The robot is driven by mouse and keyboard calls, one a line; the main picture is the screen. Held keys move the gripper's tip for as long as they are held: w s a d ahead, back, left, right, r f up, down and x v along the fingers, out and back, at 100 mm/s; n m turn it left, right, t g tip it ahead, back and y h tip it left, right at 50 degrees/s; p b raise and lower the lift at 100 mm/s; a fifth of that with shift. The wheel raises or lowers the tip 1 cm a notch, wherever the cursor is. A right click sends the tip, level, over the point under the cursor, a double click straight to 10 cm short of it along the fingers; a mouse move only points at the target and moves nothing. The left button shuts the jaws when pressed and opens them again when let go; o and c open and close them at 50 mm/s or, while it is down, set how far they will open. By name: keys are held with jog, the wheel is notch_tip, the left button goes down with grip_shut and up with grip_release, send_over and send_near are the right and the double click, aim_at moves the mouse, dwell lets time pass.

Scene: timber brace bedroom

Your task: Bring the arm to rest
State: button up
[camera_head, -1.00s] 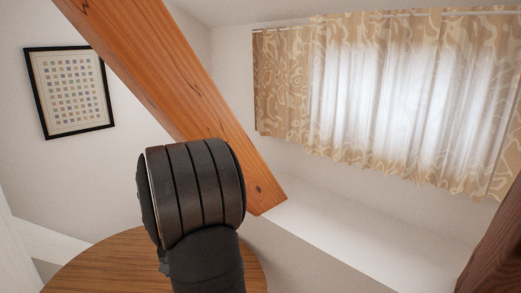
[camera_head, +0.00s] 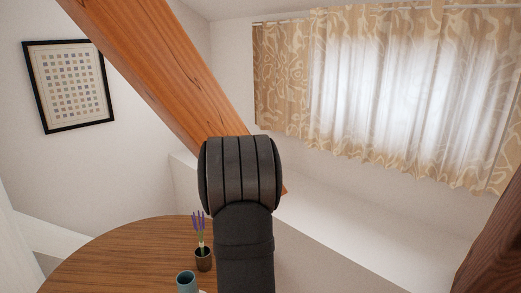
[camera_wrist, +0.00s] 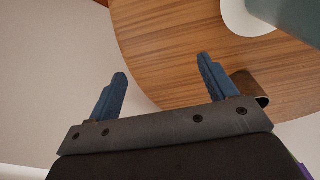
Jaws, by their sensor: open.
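My gripper (camera_wrist: 162,66) shows in the wrist view, its two blue fingers spread apart with nothing between them. Beyond the fingers is the round wooden table (camera_wrist: 165,38); I cannot tell the height above it. In the head view my dark arm stands in front of the table (camera_head: 110,262), and the gripper itself is not visible there.
A dark pot with a purple-flowered plant (camera_head: 203,258) and a teal cup (camera_head: 186,281) stand on the table. The pot (camera_wrist: 252,86) appears close to the right finger. A white saucer (camera_wrist: 238,18) lies under the cup (camera_wrist: 293,16). A sloping timber brace (camera_head: 165,75) runs behind my arm.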

jog(key=d+f, duration=0.4)
jog(key=f, duration=0.1)
jog(key=shift+d, duration=0.15)
jog(key=o, duration=0.5)
jog(key=w+a+r+n, duration=0.1)
jog(key=a+r+n, duration=0.25)
jog(key=a, duration=0.65)
jog(key=w+a+r+n+y, duration=0.15)
jog(key=a+n, duration=0.25)
jog(key=a, duration=0.5)
jog(key=w+a+r+n+h, duration=0.1)
jog(key=w+a+r+n, duration=0.2)
jog(key=a, duration=0.7)
jog(key=s+a+r+n+g, duration=0.1)
jog(key=s+a+r+n, duration=0.2)
jog(key=s+a+n, duration=0.85)
jog(key=s+a+r+n, duration=0.4)
jog(key=s+a, duration=0.5)
jog(key=a, duration=0.7)
jog(key=shift+n, duration=0.5)
jog(key=f, duration=1)
jog(key=shift+s+a+f, duration=0.1)
jog(key=shift+a+f, duration=0.1)
jog(key=shift+f, duration=0.1)
